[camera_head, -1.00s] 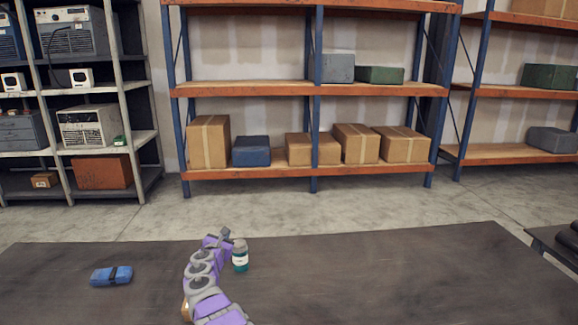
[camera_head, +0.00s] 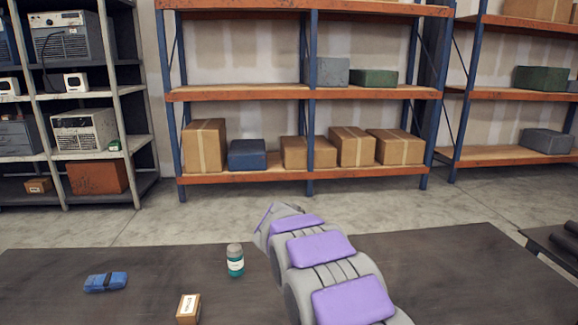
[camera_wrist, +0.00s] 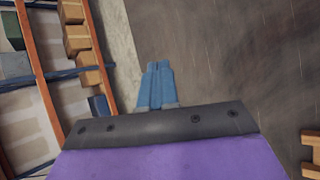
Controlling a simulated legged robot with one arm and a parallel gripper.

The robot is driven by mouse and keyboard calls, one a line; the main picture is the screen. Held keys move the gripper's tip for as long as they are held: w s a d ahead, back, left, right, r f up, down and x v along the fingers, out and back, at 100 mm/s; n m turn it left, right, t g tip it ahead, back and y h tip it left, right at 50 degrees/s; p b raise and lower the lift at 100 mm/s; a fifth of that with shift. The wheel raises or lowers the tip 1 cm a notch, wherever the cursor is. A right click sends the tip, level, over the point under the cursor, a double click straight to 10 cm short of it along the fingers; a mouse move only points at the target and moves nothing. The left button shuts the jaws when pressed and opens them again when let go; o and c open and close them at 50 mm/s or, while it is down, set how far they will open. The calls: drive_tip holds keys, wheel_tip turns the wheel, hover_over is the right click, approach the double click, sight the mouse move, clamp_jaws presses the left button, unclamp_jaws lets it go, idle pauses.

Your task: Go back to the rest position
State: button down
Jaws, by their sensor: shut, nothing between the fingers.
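My arm rises over the right middle of the dark table (camera_head: 440,275) in the head view. Its links hide part of the table, and the fingertips cannot be made out there. In the wrist view my gripper (camera_wrist: 158,66) shows two blue fingers lying together, shut with nothing between them. The fingers are seen against the grey floor and the table's edge, apart from any object.
On the table are a blue case (camera_head: 105,282) at left, a small bottle with a teal label (camera_head: 235,262) and a small tan box (camera_head: 188,308). Blue-and-orange racks (camera_head: 300,180) with cartons stand behind. Another dark table (camera_head: 558,245) is at right.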

drive_tip(key=s+d+m+g+y, duration=0.1)
drive_tip(key=s+d+m+g, duration=0.3)
drive_tip(key=s, duration=0.9)
drive_tip(key=s+d+m+g+y, duration=0.1)
drive_tip(key=s+d+m, duration=0.35)
drive_tip(key=s, duration=0.85)
drive_tip(key=s+a+f+m+g+y, duration=0.1)
drive_tip(key=s+f+m+g+y, duration=0.1)
drive_tip(key=s, duration=1.1)
drive_tip(key=s+a+f+m+g+y, duration=0.2)
drive_tip(key=s+m, duration=0.3)
drive_tip(key=s, duration=0.9)
drive_tip(key=shift+s+a+f, duration=0.15)
drive_tip(key=shift+a, duration=0.15)
drive_tip(key=shift+a, duration=0.1)
